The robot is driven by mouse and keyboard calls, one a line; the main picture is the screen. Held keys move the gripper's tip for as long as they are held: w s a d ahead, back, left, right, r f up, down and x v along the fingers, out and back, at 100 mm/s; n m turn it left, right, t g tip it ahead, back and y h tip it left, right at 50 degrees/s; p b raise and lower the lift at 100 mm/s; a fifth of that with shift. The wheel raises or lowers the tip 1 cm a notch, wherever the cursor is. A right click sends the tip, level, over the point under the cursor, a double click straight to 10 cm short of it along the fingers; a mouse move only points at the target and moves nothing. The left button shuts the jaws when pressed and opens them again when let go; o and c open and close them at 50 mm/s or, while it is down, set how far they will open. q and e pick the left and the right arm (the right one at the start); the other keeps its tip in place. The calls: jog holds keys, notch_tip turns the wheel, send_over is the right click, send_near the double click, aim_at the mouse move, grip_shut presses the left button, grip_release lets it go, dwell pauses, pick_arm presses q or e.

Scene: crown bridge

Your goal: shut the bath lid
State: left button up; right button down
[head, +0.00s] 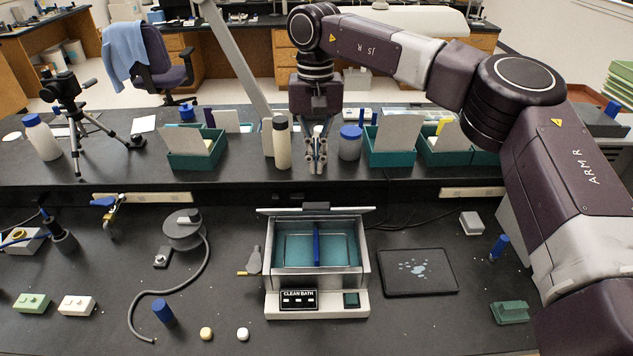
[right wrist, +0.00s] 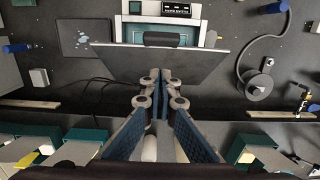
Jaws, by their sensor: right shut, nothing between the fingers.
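The bath (head: 318,308), a white box labelled CLEAN BATH, stands on the lower black bench. Its lid (head: 285,212) is open, raised at the back edge and seen almost edge-on in the head view. In the right wrist view the lid (right wrist: 120,58) is a broad grey panel with a dark handle (right wrist: 163,39). Teal water and an upright blue piece (head: 316,243) show inside the bath. My right gripper (head: 317,170) points down behind the lid, near the raised shelf; its fingertips (right wrist: 161,78) are shut and empty. My left gripper is not in view.
Teal boxes (head: 195,160), a tall bottle (head: 281,145) and a blue-capped jar (head: 350,145) stand on the shelf around my right gripper. A black tray (head: 418,285) lies right of the bath. A stirrer with a grey hose (head: 190,285) lies left.

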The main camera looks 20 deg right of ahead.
aim_at(316, 209)
jog(key=f, duration=0.1)
jog(key=s+f, duration=0.1)
jog(key=f+p, duration=0.1)
jog(key=shift+s+a, duration=0.2)
jog(key=shift+s, duration=0.1)
jog(key=shift+s+a+f, duration=0.1)
jog(key=shift+s+f, duration=0.15)
jog(key=shift+s, duration=0.05)
jog(key=shift+s+f+p, duration=0.2)
jog(key=shift+s+p, duration=0.05)
jog(key=shift+p, duration=0.1)
jog(key=shift+s+a+f, duration=0.15)
jog(key=shift+f, duration=0.15)
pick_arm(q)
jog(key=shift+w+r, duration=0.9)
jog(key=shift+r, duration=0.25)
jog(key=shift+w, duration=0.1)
